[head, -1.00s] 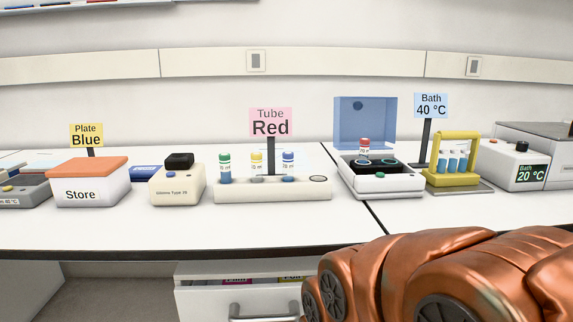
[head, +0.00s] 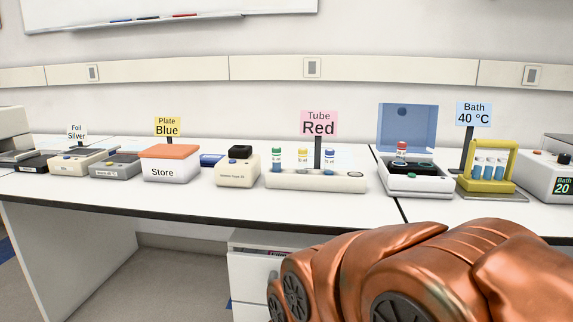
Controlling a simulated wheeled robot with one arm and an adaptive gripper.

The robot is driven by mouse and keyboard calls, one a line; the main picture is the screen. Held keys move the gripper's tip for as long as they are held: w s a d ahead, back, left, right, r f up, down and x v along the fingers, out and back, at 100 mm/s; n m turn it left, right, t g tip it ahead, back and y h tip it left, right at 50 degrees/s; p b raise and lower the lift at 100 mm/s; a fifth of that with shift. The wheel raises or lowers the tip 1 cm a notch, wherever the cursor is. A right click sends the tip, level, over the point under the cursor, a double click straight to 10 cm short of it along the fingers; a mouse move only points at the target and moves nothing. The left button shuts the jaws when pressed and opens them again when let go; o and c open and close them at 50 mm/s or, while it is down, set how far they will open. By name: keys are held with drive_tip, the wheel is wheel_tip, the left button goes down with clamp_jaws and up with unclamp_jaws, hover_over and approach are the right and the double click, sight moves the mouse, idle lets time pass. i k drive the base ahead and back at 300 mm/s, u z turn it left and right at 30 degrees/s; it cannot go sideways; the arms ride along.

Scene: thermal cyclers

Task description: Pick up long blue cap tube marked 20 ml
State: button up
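A tube with a blue cap (head: 329,161) stands upright in the white tube rack (head: 345,182) under the pink "Tube Red" sign (head: 319,124). A green-capped tube (head: 277,160) and a yellow-capped tube (head: 303,160) stand to its left in the same rack. The volume marks on the labels are too small to read. My copper-coloured arm crosses the lower right of the head view, in front of the bench. My gripper is not in view.
Right of the rack, an open device with a blue lid (head: 407,126) holds a red-capped tube (head: 401,150). A yellow rack (head: 489,184) with several blue tubes stands beyond it. A "Store" box (head: 167,170) and small devices line the left. The bench front is clear.

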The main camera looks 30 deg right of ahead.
sight(328, 153)
drive_tip(key=u, duration=0.1)
drive_tip(key=k, duration=0.6)
drive_tip(key=z, duration=0.8)
drive_tip(key=i, duration=0.95)
